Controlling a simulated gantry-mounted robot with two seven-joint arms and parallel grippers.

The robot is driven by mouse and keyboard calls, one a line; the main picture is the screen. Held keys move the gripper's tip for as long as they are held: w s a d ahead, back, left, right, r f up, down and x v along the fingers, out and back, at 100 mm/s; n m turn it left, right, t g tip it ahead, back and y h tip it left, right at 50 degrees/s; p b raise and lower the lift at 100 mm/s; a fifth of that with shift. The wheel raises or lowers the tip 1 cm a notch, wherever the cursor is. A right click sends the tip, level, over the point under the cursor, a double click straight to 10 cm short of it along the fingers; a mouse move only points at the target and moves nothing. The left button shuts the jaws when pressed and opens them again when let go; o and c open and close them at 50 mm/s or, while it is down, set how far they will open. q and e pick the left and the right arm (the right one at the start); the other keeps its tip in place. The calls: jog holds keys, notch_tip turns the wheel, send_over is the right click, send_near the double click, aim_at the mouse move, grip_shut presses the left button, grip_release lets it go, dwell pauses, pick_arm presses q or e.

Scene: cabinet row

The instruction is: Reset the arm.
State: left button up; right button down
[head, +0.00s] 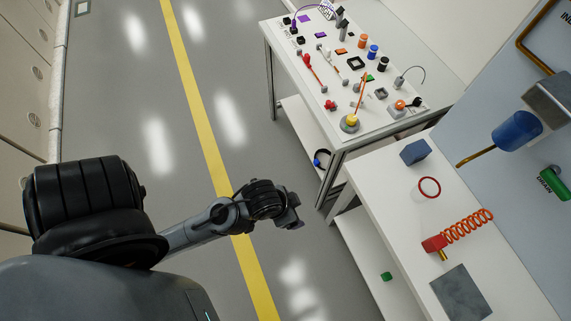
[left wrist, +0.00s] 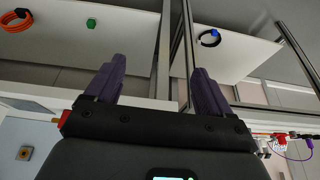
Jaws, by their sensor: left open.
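My left gripper (head: 293,211) hangs over the grey floor, left of the two white tables in the head view. Its two dark purple fingers stand apart with nothing between them in the left wrist view (left wrist: 158,75). The left arm reaches out above the yellow floor line (head: 240,250). In the head view it is clear of both tables. My right gripper is in neither view.
The far table (head: 300,65) holds many small parts. The near table (head: 395,205) holds a blue block (head: 415,151), a red ring (head: 429,187) and an orange coiled hose (head: 467,225). A green block (head: 386,276) lies on its lower shelf. The floor is clear.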

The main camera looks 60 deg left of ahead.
pick_arm(q)
jog(key=shift+s+a+r+g, duration=0.1)
jog(key=shift+s+a+g, duration=0.15)
jog(key=shift+s, duration=0.3)
jog(key=shift+s+a+r+g, duration=0.15)
jog(key=shift+s+a, duration=0.15)
jog(key=shift+s, duration=0.25)
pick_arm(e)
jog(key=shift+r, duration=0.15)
pick_arm(q)
notch_tip(320, 180, up, 39)
jog(key=p, duration=3.9)
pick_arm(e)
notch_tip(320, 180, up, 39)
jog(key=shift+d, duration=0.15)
pick_arm(q)
jog(key=shift+r, duration=0.1)
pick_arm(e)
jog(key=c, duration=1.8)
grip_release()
